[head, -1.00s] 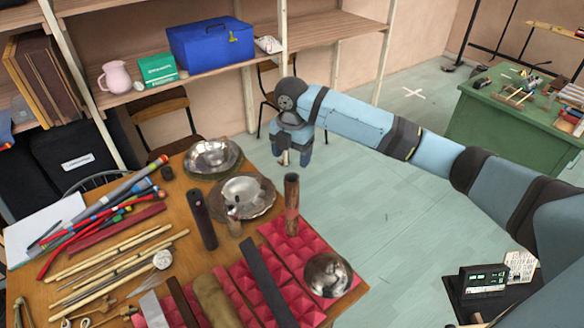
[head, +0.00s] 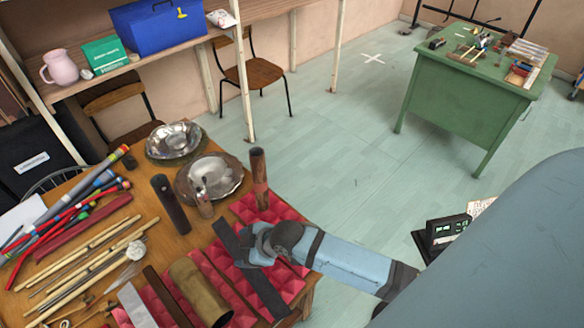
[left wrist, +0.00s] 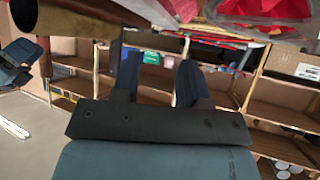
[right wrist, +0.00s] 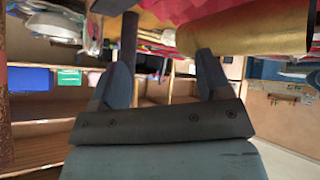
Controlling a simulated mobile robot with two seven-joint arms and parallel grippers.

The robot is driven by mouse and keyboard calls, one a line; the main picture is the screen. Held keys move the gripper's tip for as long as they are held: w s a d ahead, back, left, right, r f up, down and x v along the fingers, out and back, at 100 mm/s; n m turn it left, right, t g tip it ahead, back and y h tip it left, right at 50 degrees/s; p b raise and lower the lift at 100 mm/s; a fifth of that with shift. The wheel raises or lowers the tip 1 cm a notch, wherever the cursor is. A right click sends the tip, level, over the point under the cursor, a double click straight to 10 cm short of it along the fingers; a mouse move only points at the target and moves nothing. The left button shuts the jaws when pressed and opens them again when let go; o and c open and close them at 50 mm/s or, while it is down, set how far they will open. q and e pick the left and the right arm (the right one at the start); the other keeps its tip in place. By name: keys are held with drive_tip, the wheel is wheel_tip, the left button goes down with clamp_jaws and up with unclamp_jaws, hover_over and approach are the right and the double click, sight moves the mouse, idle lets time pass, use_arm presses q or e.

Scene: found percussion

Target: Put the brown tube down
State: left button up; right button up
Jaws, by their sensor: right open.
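My right gripper (head: 258,250) is low over the foam's right part, to the right of the lying tube. In the right wrist view its fingers (right wrist: 165,75) are apart with nothing between them. My left gripper is outside the head view; its fingers (left wrist: 157,80) are apart and empty in the left wrist view.
A dark tube (head: 170,204) stands left of the brown one, near two metal dishes (head: 176,142) (head: 217,175). Dark bars (head: 262,288) lie on the red foam (head: 199,263). Sticks (head: 80,262) cover the table's left. A green desk (head: 468,95) stands beyond open floor.

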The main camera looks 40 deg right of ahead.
drive_tip(key=s+d+f+m+t, duration=0.1)
drive_tip(key=s+m, duration=0.1)
drive_tip(key=s, duration=0.2)
drive_tip(key=s+d+f+m+t+h, duration=0.1)
drive_tip(key=s+m, duration=0.2)
drive_tip(key=s, duration=0.2)
drive_tip(key=s+d+f+m+t+h, duration=0.1)
drive_tip(key=s+m, duration=0.1)
drive_tip(key=s, duration=0.2)
drive_tip(key=shift+s+d+m+t, duration=0.2)
drive_tip(key=shift+d+m+t, duration=0.1)
drive_tip(key=shift+d, duration=0.1)
drive_tip(key=shift+s+d, duration=0.2)
drive_tip(key=shift+s, duration=0.1)
drive_tip(key=shift+r, duration=0.1)
